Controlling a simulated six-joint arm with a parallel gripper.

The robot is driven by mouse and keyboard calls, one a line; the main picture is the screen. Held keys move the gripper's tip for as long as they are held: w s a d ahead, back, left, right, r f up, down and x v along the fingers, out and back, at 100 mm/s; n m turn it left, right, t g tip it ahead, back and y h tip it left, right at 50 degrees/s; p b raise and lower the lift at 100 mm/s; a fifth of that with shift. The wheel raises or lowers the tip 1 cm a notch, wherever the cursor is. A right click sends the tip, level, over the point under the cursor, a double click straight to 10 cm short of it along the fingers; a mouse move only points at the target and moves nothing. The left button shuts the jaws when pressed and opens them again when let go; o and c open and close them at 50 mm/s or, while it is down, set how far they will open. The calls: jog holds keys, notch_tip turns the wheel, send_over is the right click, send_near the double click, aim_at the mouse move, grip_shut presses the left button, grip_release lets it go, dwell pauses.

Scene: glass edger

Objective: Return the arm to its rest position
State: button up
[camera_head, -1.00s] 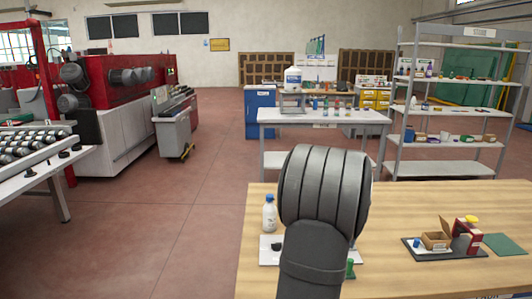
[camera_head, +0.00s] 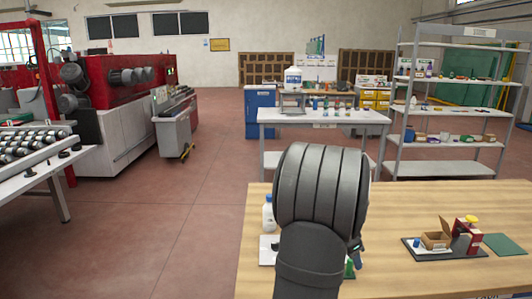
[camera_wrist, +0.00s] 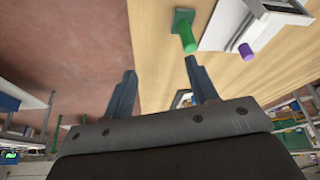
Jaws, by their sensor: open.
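My arm rises over the wooden table (camera_head: 400,210) in the head view and hides part of its left side. Most of my gripper is hidden behind my arm there. In the wrist view my gripper (camera_wrist: 158,85) shows two dark fingers spread apart with nothing between them. It is above the table's edge, with the red floor on the left of the picture and the wood on the right. A green peg on a green base (camera_wrist: 186,30) stands beyond the right finger, apart from it.
A white bottle (camera_head: 268,213) stands left of my arm. An open cardboard box (camera_head: 436,240) and a red device (camera_head: 467,236) sit on a dark board at the right, beside a green mat (camera_head: 504,244). A purple peg (camera_wrist: 245,51) shows in the wrist view. The table's middle right is clear.

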jog(key=shift+s+d+f+m+g, duration=0.15)
jog(key=shift+s+m+g, duration=0.1)
jog(key=shift+s+m, duration=0.35)
jog(key=shift+s+d+m+g, duration=0.2)
jog(key=shift+s+m, duration=0.2)
jog(key=shift+m, duration=0.25)
jog(key=shift+s+d+f+m+g, duration=0.1)
jog(key=shift+s+m+g, duration=0.15)
jog(key=shift+s+m, duration=0.35)
jog(key=shift+w, duration=0.1)
jog(key=w+a+r+n+t+y, duration=0.1)
jog(key=w+a+n+t, duration=0.1)
jog(key=w+n, duration=0.5)
jog(key=shift+w+r+n+t, duration=0.15)
jog(key=shift+r+n+t, duration=0.2)
jog(key=shift+n+t, duration=0.45)
